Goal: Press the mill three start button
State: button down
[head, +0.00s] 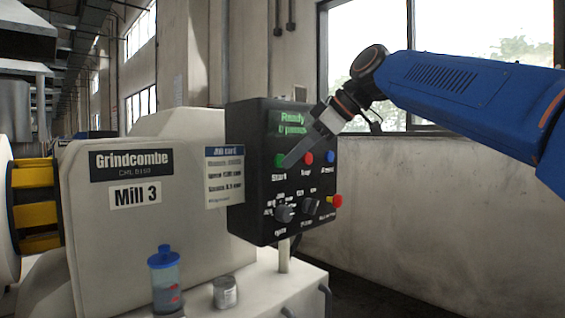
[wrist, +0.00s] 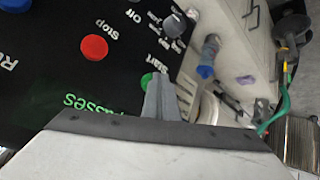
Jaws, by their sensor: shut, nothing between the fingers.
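The black control panel (head: 255,205) stands beside the machine labelled Mill 3 (head: 135,195). In the wrist view the fingertips (wrist: 158,78) partly cover the green button (wrist: 145,80). I cannot tell whether they touch it.
The red button (head: 308,158) and blue button (head: 329,158) sit right of the green one. Two knobs (head: 284,213) and a red mushroom button (head: 336,201) are lower. A blue-lidded jar (head: 164,275) and a tin (head: 225,292) stand on the ledge below.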

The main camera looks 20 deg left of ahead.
jog(key=shift+a, duration=0.2)
jog(key=shift+d, duration=0.1)
dwell(0.4)
jog(key=shift+s+d, duration=0.3)
jog(key=shift+d, duration=0.45)
jog(key=shift+s+d, duration=0.3)
jog(key=shift+d, duration=0.45)
jog(key=shift+s+d, duration=0.35)
jog(key=shift+d, duration=0.45)
jog(key=shift+s+d, duration=0.3)
jog(key=shift+d, duration=0.45)
